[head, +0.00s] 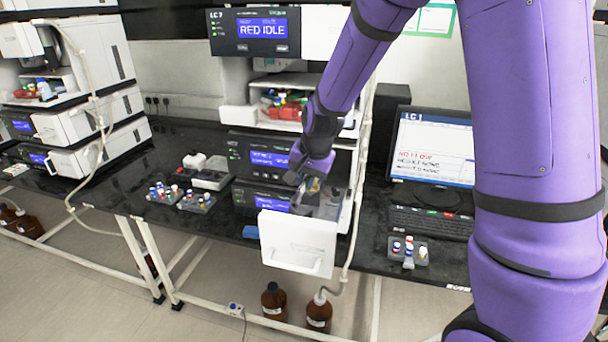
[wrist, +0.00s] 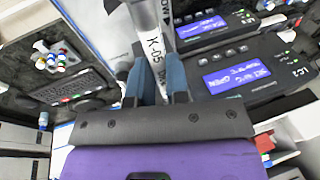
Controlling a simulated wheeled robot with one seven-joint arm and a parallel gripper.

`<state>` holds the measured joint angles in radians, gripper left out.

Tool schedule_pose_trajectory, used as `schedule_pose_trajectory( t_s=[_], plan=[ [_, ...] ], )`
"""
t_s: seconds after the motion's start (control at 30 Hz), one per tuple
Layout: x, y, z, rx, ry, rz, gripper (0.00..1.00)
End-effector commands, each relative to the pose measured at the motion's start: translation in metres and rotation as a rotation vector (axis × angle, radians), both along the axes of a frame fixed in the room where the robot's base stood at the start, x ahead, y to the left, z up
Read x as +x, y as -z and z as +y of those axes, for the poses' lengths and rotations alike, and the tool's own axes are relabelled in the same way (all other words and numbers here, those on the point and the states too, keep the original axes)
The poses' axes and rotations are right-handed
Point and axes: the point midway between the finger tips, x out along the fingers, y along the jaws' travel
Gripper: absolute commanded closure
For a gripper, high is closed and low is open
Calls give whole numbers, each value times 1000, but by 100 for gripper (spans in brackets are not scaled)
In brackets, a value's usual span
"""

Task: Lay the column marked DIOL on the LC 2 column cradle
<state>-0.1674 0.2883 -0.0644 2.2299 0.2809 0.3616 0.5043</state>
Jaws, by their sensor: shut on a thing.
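My gripper (wrist: 158,82) is shut on a slim silver column (wrist: 150,35). The column carries a marking that looks like "K-05"; I cannot read DIOL on it. In the head view my gripper (head: 312,187) is low over the open drawer compartment of the middle instrument stack, just behind its white front panel (head: 298,243). The column is too small to make out clearly there. The stack's top screen (head: 262,28) reads "RED IDLE"; its header looks like LC 7, but I cannot be sure. I cannot make out the LC 2 column cradle, which may be hidden by my gripper.
A monitor (head: 433,150) and keyboard (head: 430,221) stand right of the stack. Vial racks sit on the black bench, one (head: 408,252) at right and one (head: 196,200) at left. Another instrument stack (head: 92,115) stands far left. Brown bottles (head: 318,312) are on the floor.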

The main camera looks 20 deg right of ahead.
Motion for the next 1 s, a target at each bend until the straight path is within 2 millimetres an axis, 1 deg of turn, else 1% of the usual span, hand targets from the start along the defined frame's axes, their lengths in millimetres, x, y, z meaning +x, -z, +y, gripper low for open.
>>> schedule_pose_trajectory(
  t_s=[0.17,0.5,0.7,1.0],
  plan=[
    [0,9,-1,0,1,-1,100],
    [0,36,-1,0,1,2,100],
    [0,48,0,0,1,0,100],
    [0,56,0,0,1,0,100]
  ],
)
